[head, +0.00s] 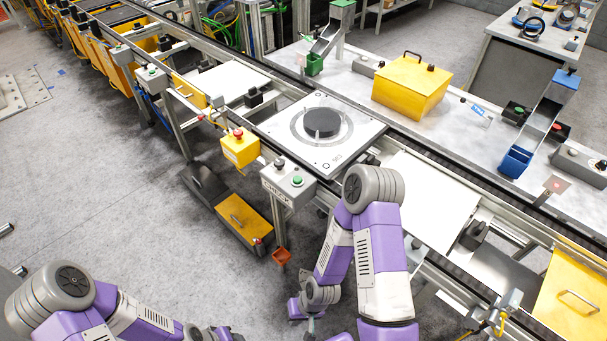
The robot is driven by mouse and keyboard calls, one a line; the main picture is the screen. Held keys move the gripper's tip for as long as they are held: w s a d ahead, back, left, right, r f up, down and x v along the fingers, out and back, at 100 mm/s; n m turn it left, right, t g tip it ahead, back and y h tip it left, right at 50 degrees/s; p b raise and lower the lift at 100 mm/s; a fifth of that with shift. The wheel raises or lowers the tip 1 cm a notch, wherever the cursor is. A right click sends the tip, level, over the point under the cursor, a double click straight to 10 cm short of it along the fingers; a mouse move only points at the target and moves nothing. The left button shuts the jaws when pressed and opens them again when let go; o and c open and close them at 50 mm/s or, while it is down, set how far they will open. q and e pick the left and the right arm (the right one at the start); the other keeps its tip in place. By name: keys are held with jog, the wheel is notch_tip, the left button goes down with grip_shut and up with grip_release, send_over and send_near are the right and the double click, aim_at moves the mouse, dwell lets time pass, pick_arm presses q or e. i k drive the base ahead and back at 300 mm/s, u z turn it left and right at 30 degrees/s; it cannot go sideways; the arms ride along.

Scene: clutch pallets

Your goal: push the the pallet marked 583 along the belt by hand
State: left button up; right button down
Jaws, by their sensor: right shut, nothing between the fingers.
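The pallet (282,129) is a pale square plate with a ringed black disc (322,123) in its middle. It lies flat on the belt line in the centre of the head view. A dark marking shows near its front corner, too small to read surely. My right arm rises in front of the belt, its elbow near the pallet's front right corner. My right gripper (312,326) hangs low at the bottom edge, shut and empty, well apart from the pallet. My left arm is at the bottom left; its wrist reaches the bottom edge and its fingers are out of frame.
A grey button box (289,183) and a yellow emergency-stop box (240,148) stand at the belt's front side. A yellow case (411,86) and a green bin (314,65) sit on the bench behind. A white plate (423,200) lies right of the pallet.

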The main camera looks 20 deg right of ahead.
aim_at(324, 134)
jog(key=u, duration=0.8)
jog(key=i, duration=1)
jog(key=z, duration=0.7)
